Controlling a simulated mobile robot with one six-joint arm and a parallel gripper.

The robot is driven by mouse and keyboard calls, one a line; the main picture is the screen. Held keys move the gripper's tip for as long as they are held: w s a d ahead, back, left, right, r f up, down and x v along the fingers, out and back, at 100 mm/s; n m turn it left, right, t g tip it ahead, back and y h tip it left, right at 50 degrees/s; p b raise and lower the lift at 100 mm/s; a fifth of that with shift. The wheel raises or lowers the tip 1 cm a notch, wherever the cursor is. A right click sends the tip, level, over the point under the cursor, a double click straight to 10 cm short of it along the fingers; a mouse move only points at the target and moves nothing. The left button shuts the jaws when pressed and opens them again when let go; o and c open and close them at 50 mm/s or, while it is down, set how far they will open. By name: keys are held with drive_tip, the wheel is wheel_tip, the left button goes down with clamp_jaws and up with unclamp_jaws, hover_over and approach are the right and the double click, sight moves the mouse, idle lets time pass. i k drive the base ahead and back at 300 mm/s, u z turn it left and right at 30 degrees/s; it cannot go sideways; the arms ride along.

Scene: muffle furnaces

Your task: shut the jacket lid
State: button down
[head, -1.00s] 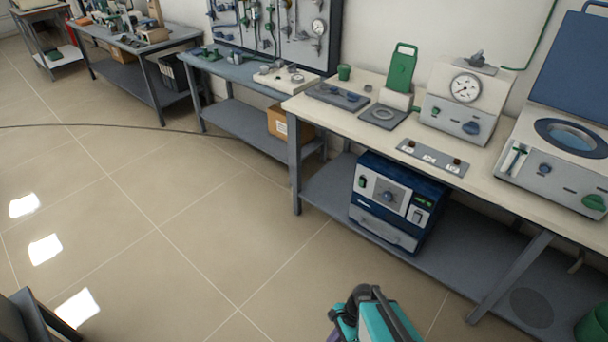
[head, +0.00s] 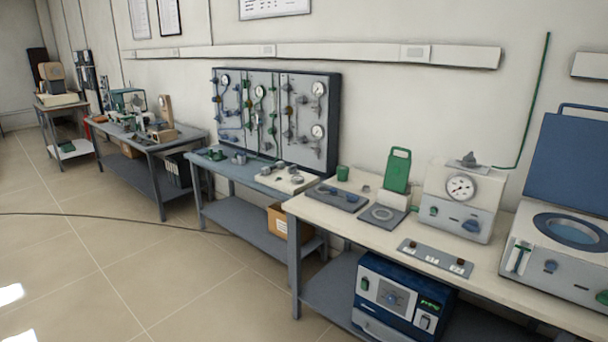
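The jacket lid is likely the blue panel (head: 570,158) with a bar handle along its top edge, at the right edge of the head view. It stands raised at the back of a grey-white machine (head: 550,268). The round opening (head: 571,230) in the machine's top is uncovered. The right side of the machine and lid is cut off by the frame. My gripper is not in view.
The bench (head: 330,211) also holds a gauge unit (head: 461,200), a green-handled block (head: 397,172) and a flat switch panel (head: 435,257). A blue furnace-like box (head: 397,298) sits on the shelf below. The floor (head: 90,260) at left is open.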

sight(569, 166)
drive_tip(key=k, duration=0.65)
drive_tip(key=z, duration=0.55)
drive_tip(key=i, duration=0.75)
drive_tip(key=z, duration=0.7)
drive_tip(key=i, duration=1.05)
drive_tip(key=z, duration=0.1)
